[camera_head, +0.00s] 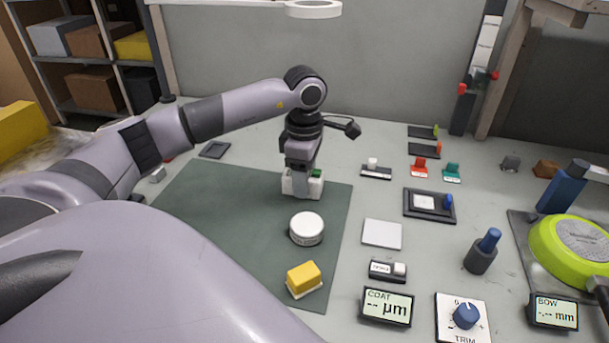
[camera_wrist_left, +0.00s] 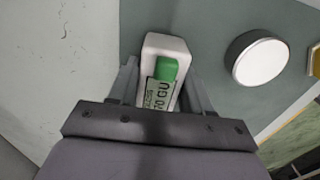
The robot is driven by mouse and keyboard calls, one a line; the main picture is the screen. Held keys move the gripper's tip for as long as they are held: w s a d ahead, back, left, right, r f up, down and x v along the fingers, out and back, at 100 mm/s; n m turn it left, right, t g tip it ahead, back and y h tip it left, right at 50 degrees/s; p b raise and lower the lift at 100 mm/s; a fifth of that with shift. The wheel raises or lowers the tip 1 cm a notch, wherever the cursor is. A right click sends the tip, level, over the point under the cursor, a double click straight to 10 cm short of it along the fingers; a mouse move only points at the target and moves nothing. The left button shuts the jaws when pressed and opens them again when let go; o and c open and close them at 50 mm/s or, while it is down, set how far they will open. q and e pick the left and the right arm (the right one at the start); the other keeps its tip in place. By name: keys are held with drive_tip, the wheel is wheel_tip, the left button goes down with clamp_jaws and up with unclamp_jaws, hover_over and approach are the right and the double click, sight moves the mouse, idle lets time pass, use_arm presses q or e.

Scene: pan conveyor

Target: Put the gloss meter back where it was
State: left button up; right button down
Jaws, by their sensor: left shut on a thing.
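The gloss meter (camera_head: 315,190) is a small white block with a green button and a display reading 70 GU. It is over the far right part of the dark green mat (camera_head: 230,200); I cannot tell whether it touches the mat. My left gripper (camera_head: 301,178) points down and is shut on it. In the left wrist view the gloss meter (camera_wrist_left: 166,45) sits between the two fingers of my left gripper (camera_wrist_left: 160,78), its lower end hidden by the gripper body. My right gripper is not in view.
A round white-topped puck (camera_head: 306,228) and a yellow block (camera_head: 304,278) stand on the mat nearer me. Right of the mat are a white square plate (camera_head: 382,234), a COAT display (camera_head: 386,306), a TRIM knob (camera_head: 465,316) and a green pan (camera_head: 572,248). The mat's left part is clear.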

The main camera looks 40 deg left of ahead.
use_arm(q)
drive_tip(key=shift+f, duration=0.15)
drive_tip(key=o, duration=1.4)
drive_tip(key=shift+r, duration=0.45)
wheel_tip(320, 180, up, 12)
drive_tip(key=shift+f+p, duration=0.2)
drive_tip(key=shift+p, duration=0.15)
